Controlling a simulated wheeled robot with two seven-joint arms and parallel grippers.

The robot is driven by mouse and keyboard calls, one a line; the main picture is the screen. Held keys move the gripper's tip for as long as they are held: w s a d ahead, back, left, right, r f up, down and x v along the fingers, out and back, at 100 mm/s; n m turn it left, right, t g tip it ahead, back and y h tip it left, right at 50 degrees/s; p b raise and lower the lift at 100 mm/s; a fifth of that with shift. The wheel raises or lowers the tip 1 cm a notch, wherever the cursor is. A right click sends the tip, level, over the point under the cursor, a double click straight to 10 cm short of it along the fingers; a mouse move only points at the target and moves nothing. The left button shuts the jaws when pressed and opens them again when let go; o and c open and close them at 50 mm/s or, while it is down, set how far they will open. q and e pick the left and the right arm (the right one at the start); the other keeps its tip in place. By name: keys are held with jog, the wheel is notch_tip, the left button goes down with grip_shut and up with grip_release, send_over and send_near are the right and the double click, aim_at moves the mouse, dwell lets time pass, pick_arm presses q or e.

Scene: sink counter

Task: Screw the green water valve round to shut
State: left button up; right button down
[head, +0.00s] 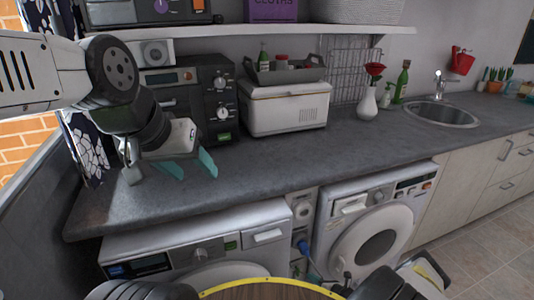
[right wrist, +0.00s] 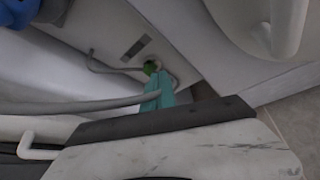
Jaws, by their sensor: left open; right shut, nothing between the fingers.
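The green water valve (right wrist: 150,67) shows as a small green knob on the pale wall panel in the right wrist view, where grey pipes meet. My right gripper (right wrist: 157,92) is shut, with its teal fingers together. Its tips are right beside the valve and overlap its lower edge in the picture; I cannot tell whether they touch. Nothing shows between the fingers. In the head view I cannot make out the valve. My left gripper (head: 188,165) is open and empty above the left part of the counter (head: 260,175).
Two washing machines (head: 368,236) stand under the counter with a narrow gap between them, where a blue plug (head: 303,246) and hoses show. A grey hose (right wrist: 80,107) crosses left of my right fingers. A white bread box (head: 285,108) stands on the counter.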

aim_at(298, 268)
jog(key=shift+w+a, duration=0.25)
jog(key=shift+w, duration=0.4)
jog(key=shift+w+a, duration=0.2)
jog(key=shift+w, duration=0.45)
jog(key=shift+w+a, duration=0.25)
jog(key=shift+w, duration=0.4)
jog(key=shift+s+a+f, duration=0.15)
jog(key=shift+a+f, duration=0.2)
jog(key=shift+a, duration=0.1)
jog(key=shift+r, duration=0.15)
jog(key=shift+s+a+r, duration=0.15)
jog(key=shift+a+r, duration=0.1)
jog(key=shift+a, duration=0.15)
jog(key=shift+s+a+r, duration=0.15)
jog(key=shift+s+a, duration=0.05)
jog(key=shift+a, duration=0.4)
jog(key=shift+r, duration=0.1)
